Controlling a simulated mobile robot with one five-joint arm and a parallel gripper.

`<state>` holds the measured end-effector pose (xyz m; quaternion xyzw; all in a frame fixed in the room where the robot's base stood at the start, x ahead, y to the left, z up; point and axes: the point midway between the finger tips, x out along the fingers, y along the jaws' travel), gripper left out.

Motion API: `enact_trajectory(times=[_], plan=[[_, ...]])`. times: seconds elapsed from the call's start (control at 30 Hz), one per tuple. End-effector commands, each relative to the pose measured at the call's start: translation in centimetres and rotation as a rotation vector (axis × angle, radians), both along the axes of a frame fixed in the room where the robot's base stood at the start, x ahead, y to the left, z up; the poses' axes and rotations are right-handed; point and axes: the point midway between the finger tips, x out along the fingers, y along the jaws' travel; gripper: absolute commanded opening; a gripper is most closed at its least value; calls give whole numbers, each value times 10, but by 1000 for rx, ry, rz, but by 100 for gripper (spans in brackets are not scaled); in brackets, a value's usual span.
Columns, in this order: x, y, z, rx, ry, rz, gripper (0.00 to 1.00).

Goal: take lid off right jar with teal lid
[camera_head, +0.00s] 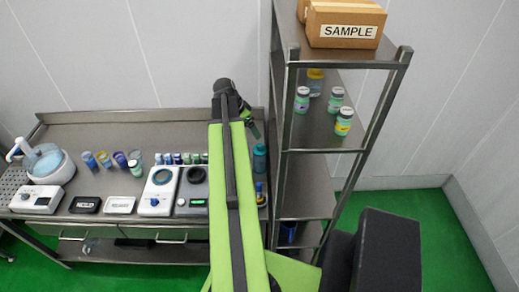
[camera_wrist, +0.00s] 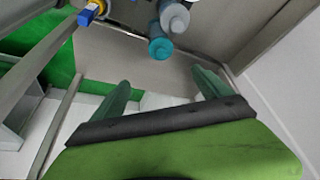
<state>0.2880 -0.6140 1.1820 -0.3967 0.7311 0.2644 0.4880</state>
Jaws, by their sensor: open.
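A teal bottle (camera_head: 259,158) stands at the bench's right end. The wrist view shows a teal-ended cylinder (camera_wrist: 161,47) and a grey-topped one (camera_wrist: 174,17) beyond my fingers; which items these are I cannot tell. My gripper (camera_wrist: 160,78) is open with nothing between its fingers. In the head view my arm reaches up over the bench, left of the rack, apart from the shelf jars.
A steel rack post (camera_head: 282,150) stands between my arm and the jars. A SAMPLE box (camera_head: 343,27) sits on the rack's top. The bench holds a scale (camera_head: 157,191), a dark device (camera_head: 192,191) and several small bottles. A blue-and-yellow bottle (camera_wrist: 91,13) shows in the wrist view.

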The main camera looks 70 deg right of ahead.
Motion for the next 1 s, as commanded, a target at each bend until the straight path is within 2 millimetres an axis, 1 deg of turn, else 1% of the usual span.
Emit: enact_trajectory(times=[0.03,0.2,0.43,0.53,0.7,0.77,0.87,1.0], plan=[[-1,-3,-15,0,0,0,88],[-8,-14,-51,0,0,1,88],[-17,-30,-97,1,0,3,88],[-20,-35,-107,1,-1,2,88],[-21,-36,-106,1,0,5,88],[-21,-37,-109,1,0,5,88],[-21,-41,-123,1,0,4,88],[-23,-48,-148,1,0,5,88]])
